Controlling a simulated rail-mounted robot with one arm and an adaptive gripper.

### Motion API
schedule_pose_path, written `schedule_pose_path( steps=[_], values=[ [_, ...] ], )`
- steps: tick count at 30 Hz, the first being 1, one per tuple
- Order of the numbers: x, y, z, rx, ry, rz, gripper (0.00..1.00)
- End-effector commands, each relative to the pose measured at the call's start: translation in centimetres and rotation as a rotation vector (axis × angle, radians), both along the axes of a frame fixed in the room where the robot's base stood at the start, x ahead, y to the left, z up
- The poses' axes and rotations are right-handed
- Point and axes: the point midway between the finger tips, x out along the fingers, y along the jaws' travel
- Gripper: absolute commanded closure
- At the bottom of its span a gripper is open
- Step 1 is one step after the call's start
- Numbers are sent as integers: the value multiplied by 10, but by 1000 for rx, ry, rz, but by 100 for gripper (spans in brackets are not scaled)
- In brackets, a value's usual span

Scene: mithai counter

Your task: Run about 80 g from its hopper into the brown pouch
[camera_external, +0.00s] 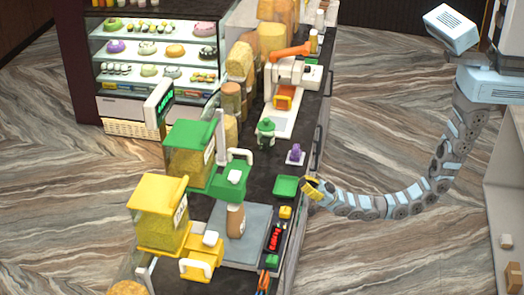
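The brown pouch (235,221) stands upright on the grey plate (255,245) of a scale with a red-lit display (277,238). A yellow hopper (160,215) with a pale label stands left of the pouch, with a yellow spout part (202,258) at its front. A green hopper (190,150) stands behind it, with a green part (233,176) reaching out above the pouch. My gripper (308,189) has yellow ends and is at the counter's right edge, right beside a small green tray (286,186). Its opening is too small to make out.
A purple item on a white base (295,155) and a green-lidded pot (266,132) stand farther back. Beyond them is a white machine with an orange handle (290,52). A glass sweets case (155,50) is at back left.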

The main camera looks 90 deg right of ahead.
Motion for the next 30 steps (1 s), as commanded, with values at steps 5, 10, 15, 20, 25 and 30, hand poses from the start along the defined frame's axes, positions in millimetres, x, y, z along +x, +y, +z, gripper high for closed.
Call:
schedule_pose_path(
  steps=[5, 10, 15, 20, 25, 30],
  values=[
    [43, 34, 12, -38, 89, 8, 100],
    [74, 59, 22, -71, 168, 2, 100],
    [101, 80, 34, -99, 244, -13, 100],
    [123, 99, 49, -120, 312, -35, 100],
    [144, 117, 68, -140, 395, -70, 100],
    [161, 129, 88, -149, 478, -115, 100]
  ],
)
